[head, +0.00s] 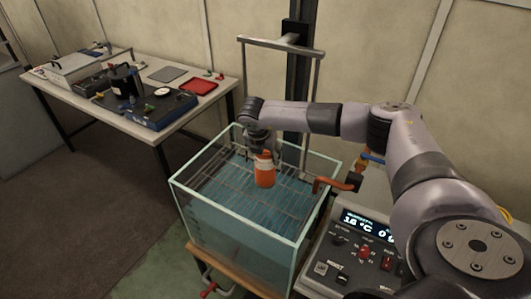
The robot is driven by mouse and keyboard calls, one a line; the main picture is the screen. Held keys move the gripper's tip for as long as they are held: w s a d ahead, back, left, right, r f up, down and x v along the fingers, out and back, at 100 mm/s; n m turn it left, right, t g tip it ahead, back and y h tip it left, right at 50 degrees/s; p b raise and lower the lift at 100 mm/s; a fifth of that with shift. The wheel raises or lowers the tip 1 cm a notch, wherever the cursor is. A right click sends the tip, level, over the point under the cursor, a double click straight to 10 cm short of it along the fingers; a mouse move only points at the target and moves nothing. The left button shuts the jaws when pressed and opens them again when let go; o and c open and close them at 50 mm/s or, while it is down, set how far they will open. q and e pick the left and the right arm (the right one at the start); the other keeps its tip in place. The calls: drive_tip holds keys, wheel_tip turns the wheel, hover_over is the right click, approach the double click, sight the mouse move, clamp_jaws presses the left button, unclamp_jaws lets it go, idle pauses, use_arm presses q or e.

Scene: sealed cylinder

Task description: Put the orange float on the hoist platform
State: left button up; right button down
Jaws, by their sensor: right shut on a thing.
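The orange float (265,177), a small upright bottle-like thing with a pale band near its top, is held in my right gripper (263,151). The gripper points down into the glass tank and is shut on the float's upper end. The hoist platform (222,190) looks like a wire grid inside the tank, hung from a tall grey frame. The float is in front of the grid in the picture; I cannot tell whether it touches it. My left gripper is not in view.
The glass tank (181,203) of blue water stands on a wooden stand, its rim around the gripper. An orange-red handle (333,186) is at its right. A control box (352,253) with a display is at the lower right. A table (150,132) with equipment stands at the left.

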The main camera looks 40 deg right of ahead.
drive_tip(key=shift+f, duration=0.5)
drive_tip(key=c, duration=0.6)
unclamp_jaws()
drive_tip(key=shift+o, duration=0.2)
